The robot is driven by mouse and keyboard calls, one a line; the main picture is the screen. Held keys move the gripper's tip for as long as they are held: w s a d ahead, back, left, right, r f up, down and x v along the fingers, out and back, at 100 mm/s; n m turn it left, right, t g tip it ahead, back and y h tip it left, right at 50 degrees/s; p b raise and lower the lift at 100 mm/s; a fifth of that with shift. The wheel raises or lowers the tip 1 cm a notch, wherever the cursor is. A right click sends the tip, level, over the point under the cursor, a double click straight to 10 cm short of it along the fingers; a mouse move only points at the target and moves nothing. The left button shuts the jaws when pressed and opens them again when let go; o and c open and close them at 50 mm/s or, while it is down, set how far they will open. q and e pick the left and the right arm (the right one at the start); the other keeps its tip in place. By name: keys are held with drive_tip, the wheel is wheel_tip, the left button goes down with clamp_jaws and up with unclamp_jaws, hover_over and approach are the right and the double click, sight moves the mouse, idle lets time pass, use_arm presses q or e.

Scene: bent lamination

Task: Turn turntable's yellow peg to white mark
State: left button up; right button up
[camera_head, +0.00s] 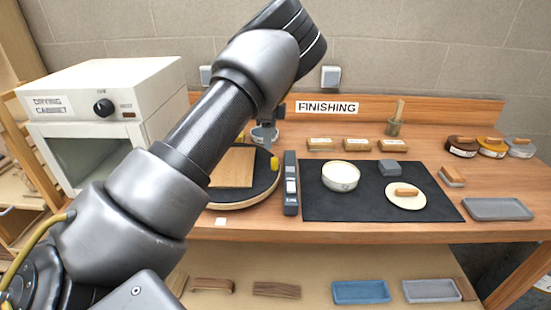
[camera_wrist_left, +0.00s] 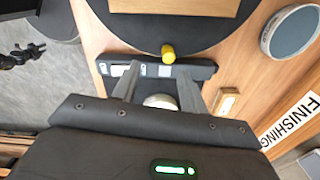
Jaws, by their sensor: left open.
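The turntable (camera_head: 262,190) is a dark disc with a pale wooden rim, partly hidden behind my left arm. A wooden board lies on it. The yellow peg (camera_head: 274,163) stands at the disc's right edge; it also shows in the left wrist view (camera_wrist_left: 168,53). A small white mark (camera_head: 221,222) is on the table's front edge, below the disc. My left gripper (camera_wrist_left: 157,80) is open, its fingers apart and pointing toward the peg, which lies just beyond the fingertips, not between them.
A dark bar with white labels (camera_head: 291,183) lies right of the turntable, close to the peg. A grey-blue bowl (camera_wrist_left: 290,31) stands behind the turntable. The drying cabinet (camera_head: 110,100) stands left.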

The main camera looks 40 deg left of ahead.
sight(274, 158)
use_arm(q)
drive_tip(key=f, duration=0.2)
drive_tip(key=w+f, duration=0.1)
drive_tip(key=f, duration=0.1)
drive_tip(key=w+f, duration=0.1)
drive_tip(key=f, duration=0.1)
drive_tip(key=shift+w+f+p, duration=0.15)
drive_tip(key=shift+f+p, duration=0.15)
drive_tip(key=shift+f, duration=0.1)
drive_tip(key=shift+w+f, duration=0.5)
drive_tip(key=shift+f, duration=0.35)
drive_tip(key=shift+s+f, duration=0.45)
drive_tip(key=shift+s, duration=0.25)
drive_tip(key=shift+w+f, duration=0.3)
drive_tip(key=shift+w, duration=0.05)
drive_tip(key=shift+s+r, duration=0.15)
drive_tip(key=shift+s, duration=0.05)
drive_tip(key=c, duration=0.6)
clamp_jaws()
use_arm(e)
drive_tip(key=shift+w+r, duration=0.3)
drive_tip(key=shift+r, duration=0.25)
